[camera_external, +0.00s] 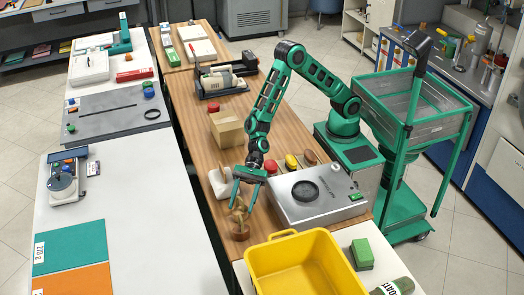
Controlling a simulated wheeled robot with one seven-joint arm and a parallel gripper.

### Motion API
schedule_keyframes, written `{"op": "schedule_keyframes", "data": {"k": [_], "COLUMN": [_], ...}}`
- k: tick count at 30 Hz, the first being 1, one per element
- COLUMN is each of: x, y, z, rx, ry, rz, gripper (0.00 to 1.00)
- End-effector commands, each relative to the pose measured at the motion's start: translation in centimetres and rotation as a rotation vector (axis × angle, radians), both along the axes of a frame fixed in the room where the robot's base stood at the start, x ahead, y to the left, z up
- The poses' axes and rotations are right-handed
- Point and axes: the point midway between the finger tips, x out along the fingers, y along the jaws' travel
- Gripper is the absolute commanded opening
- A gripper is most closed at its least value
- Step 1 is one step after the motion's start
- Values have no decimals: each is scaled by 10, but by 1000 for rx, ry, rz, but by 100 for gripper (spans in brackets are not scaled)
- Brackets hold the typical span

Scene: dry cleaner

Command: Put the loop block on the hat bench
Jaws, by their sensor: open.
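My gripper (245,204) is open and points down over the wooden counter. A small brown wooden piece with an upright, loop-like top (239,228) stands just below and between the fingers; it looks like the loop block. Whether the fingers touch it is too small to tell. A silver-grey box with a black round disc on top (343,209) stands right of the gripper; it may be the hat bench, but its lettering is too small to read.
A yellow bin (260,262) stands in front, close to the wooden piece. A white object (219,183) and a cardboard box (227,130) are behind the gripper. Red, yellow and brown knob-like pieces (291,162) line the box's back edge. The white table (150,220) at left has free room.

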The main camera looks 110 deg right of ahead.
Motion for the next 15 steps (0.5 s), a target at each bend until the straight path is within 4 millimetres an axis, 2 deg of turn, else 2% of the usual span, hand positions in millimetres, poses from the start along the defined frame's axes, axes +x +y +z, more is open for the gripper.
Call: {"op": "schedule_keyframes", "data": {"k": [15], "x": [-49], "y": [-70], "z": [35], "rx": [0], "ry": [-1], "rz": [-3], "gripper": [50]}}
